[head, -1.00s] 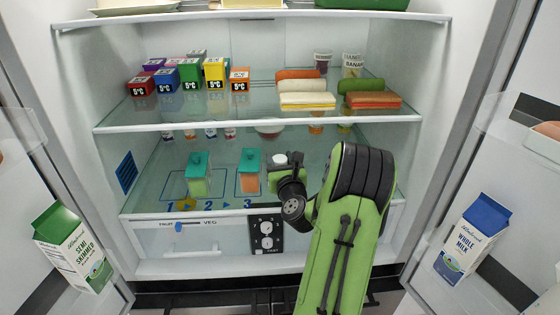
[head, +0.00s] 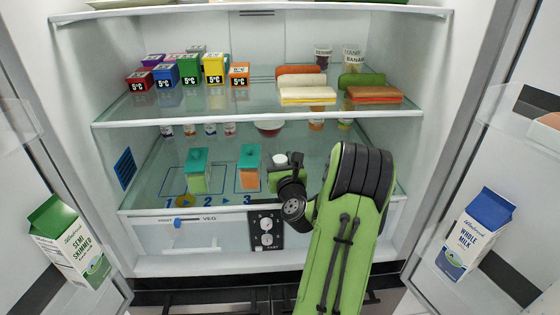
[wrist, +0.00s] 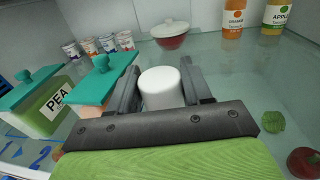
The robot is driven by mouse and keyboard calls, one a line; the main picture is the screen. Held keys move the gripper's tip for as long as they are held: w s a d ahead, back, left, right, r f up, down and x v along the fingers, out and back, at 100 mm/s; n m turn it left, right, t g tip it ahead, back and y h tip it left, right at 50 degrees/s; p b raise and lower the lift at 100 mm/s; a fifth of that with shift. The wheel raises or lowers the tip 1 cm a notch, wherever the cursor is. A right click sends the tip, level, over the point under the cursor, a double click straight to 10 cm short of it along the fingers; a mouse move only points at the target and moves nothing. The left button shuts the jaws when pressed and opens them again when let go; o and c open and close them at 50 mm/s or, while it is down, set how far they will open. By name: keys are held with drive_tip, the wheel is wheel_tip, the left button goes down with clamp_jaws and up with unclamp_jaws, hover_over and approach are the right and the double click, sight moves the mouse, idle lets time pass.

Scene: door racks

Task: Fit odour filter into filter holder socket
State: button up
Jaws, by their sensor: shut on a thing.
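The odour filter appears to be the white cylinder (wrist: 161,88) between the fingers of my gripper (wrist: 160,82). It stands upright, and its lower part is hidden by the gripper body. In the head view its white top (head: 280,159) shows just above my gripper (head: 284,168), over the lower glass shelf, right of the orange-bodied box. I cannot identify the filter holder socket for certain. A blue slatted panel (head: 125,169) is on the left inner wall, and a dark panel with round white parts (head: 267,231) is below the shelf.
Two teal-lidded boxes (head: 197,171) (head: 249,169) stand on the lower shelf left of my gripper. A red bowl (wrist: 171,35), bottles (wrist: 234,17) and small pots are behind. The middle glass shelf (head: 250,120) is above. Open doors with milk cartons flank both sides.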

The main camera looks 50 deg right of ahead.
drive_tip(key=shift+f+b, duration=1)
drive_tip(key=shift+f, duration=0.25)
drive_tip(key=o, duration=1.1)
drive_tip(key=shift+r, duration=0.1)
drive_tip(key=shift+s, duration=0.1)
drive_tip(key=shift+b+v, duration=7.1)
drive_tip(key=shift+v, duration=0.7)
drive_tip(key=shift+a, duration=0.1)
